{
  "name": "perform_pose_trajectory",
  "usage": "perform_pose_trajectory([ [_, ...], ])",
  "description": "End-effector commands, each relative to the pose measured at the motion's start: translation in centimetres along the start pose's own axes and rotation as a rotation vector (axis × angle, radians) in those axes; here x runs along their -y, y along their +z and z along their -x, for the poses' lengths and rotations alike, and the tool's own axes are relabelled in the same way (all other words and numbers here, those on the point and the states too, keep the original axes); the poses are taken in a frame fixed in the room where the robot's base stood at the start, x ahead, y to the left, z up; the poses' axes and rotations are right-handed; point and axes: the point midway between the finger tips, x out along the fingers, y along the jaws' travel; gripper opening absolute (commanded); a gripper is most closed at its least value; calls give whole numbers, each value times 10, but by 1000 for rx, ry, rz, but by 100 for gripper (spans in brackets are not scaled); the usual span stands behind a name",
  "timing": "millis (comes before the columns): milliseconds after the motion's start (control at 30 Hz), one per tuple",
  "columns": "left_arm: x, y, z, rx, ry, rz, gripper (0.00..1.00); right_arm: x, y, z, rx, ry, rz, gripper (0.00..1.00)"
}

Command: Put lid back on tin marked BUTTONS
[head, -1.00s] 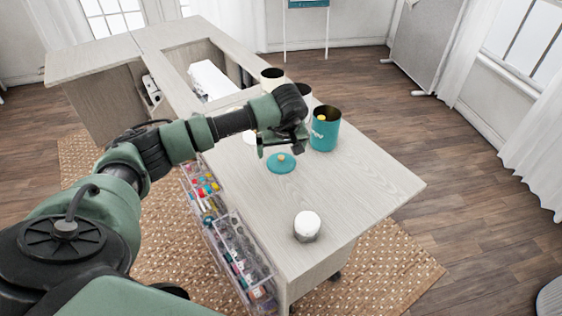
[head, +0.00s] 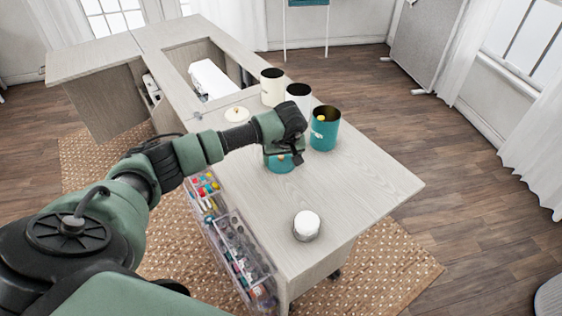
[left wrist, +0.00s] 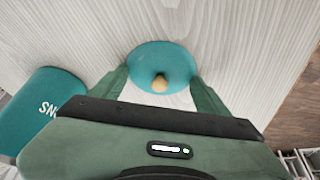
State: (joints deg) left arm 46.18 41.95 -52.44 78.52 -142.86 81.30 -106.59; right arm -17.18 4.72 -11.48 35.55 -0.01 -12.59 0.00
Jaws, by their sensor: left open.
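A teal lid (head: 286,168) with a wooden knob lies on the cabinet top, partly covered by my left gripper (head: 282,157). In the left wrist view, the teal lid (left wrist: 162,62) lies between the two spread fingers of the left gripper (left wrist: 159,78), which is open. Beside it stands a teal tin (head: 325,133), open at the top; the left wrist view shows letters starting "SN" on this teal tin (left wrist: 45,108). A white tin (head: 298,96) and a cream tin (head: 272,88) stand open behind it. I cannot read BUTTONS anywhere. My right gripper is out of view.
A cream lid (head: 237,114) lies left of the tins. A small white-topped jar (head: 307,225) stands near the front. Clear drawers of coloured supplies (head: 232,245) flank the cabinet's left side. The cabinet top (head: 365,185) is clear at right.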

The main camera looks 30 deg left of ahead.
Motion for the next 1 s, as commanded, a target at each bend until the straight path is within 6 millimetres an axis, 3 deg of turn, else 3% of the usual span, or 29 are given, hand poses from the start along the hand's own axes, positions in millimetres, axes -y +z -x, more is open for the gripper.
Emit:
perform_pose_trajectory([
  [33, 0, 0, 0, 1, -1, 0, 52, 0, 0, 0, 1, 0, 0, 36],
  [167, 1, 1, -1, 3, -2, -1, 16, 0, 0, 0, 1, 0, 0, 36],
  [300, 1, 3, -2, 6, -4, -2, 0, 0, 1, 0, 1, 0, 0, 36],
  [1000, 3, 7, -6, 14, -11, -3, 0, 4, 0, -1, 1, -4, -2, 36],
])
